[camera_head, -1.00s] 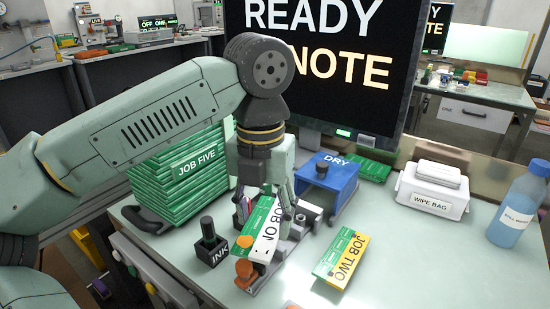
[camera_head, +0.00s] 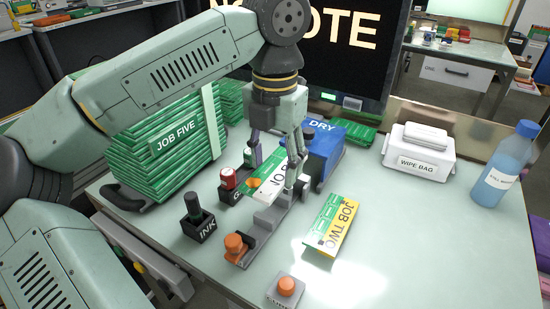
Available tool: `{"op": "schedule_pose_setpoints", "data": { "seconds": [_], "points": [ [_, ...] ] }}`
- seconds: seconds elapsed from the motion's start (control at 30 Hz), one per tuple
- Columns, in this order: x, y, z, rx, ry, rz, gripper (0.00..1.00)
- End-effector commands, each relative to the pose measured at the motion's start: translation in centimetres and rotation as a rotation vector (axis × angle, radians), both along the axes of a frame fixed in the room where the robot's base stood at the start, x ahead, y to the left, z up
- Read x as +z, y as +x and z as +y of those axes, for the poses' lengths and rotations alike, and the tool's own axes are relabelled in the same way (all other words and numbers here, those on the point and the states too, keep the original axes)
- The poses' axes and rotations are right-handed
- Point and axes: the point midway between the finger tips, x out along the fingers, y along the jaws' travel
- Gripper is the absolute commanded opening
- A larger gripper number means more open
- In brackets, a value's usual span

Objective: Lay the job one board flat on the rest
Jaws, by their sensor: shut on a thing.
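The job one board (camera_head: 264,191), green and white with its label partly covered, is between the fingers of my gripper (camera_head: 276,168). My gripper is shut on it and points down. The board looks tilted and slightly above the rest (camera_head: 268,219), a long grey fixture with an orange knob (camera_head: 235,243) at its near end. The bare grey near part of the rest shows. The board's far end is hidden by the fingers, and I cannot tell if it touches the rest.
The job two board (camera_head: 333,224) lies right of the rest. An ink bottle (camera_head: 196,209) and a red bottle (camera_head: 228,178) stand left. The blue dry box (camera_head: 326,150) is behind. An orange button (camera_head: 286,286) is in front.

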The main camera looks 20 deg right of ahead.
Motion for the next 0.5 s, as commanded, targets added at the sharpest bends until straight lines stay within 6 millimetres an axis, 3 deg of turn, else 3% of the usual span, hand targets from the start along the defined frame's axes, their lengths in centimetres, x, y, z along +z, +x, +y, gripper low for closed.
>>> {"op": "schedule_pose_setpoints", "data": {
  "seconds": [0.5],
  "points": [
    [-6.3, 0.0, 0.0, 0.001, 0.001, -0.001, 0.23]
  ]
}}
